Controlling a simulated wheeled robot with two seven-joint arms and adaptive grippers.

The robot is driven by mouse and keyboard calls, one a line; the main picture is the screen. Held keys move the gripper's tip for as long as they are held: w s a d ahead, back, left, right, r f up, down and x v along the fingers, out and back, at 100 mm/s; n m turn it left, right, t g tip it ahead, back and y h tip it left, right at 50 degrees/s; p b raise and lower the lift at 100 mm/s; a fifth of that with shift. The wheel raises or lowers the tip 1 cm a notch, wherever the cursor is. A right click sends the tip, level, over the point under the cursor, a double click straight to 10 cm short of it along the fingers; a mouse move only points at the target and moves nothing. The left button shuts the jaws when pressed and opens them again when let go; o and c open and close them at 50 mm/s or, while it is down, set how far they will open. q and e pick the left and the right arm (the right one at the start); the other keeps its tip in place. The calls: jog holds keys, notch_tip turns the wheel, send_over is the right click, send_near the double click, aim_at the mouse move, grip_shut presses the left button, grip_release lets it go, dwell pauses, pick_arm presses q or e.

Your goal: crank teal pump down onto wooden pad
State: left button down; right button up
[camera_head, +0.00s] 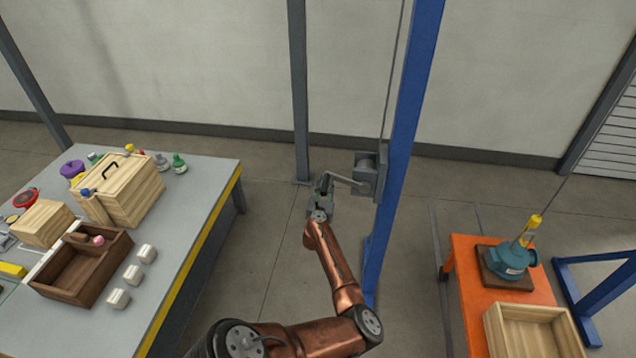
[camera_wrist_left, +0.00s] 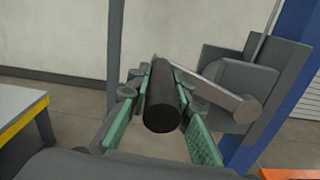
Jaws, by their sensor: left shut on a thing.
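The teal pump (camera_head: 508,262) hangs on a cable with a yellow hook block (camera_head: 531,226) over the dark brown wooden pad (camera_head: 491,281) on the orange table. The pump covers most of the pad; I cannot tell whether it touches it. The grey winch (camera_head: 367,174) is fixed to the blue post, with its crank arm (camera_head: 342,180) reaching left. My left gripper (camera_head: 321,190) is at the crank's end. In the left wrist view its green-padded fingers are shut on the black crank handle (camera_wrist_left: 162,100), which lies between them. My right gripper is not in view.
The blue post (camera_head: 403,130) stands just right of my left arm. An open wooden crate (camera_head: 532,312) sits on the orange table (camera_head: 466,268) in front of the pad. The grey workbench (camera_head: 205,180) at left holds boxes and small parts. Floor shows between bench and post.

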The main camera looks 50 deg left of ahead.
aim_at(323, 196)
pick_arm(q)
jog(key=shift+s+a+f, duration=0.15)
jog(key=shift+s+f, duration=0.05)
jog(key=c, duration=1.8)
grip_release()
jog(key=shift+c, duration=0.2)
jog(key=shift+o, duration=0.5)
jog(key=shift+w, duration=0.1)
jog(key=v, duration=0.7)
jog(key=shift+s+d, duration=0.2)
jog(key=shift+d, duration=0.05)
jog(key=shift+r, duration=0.1)
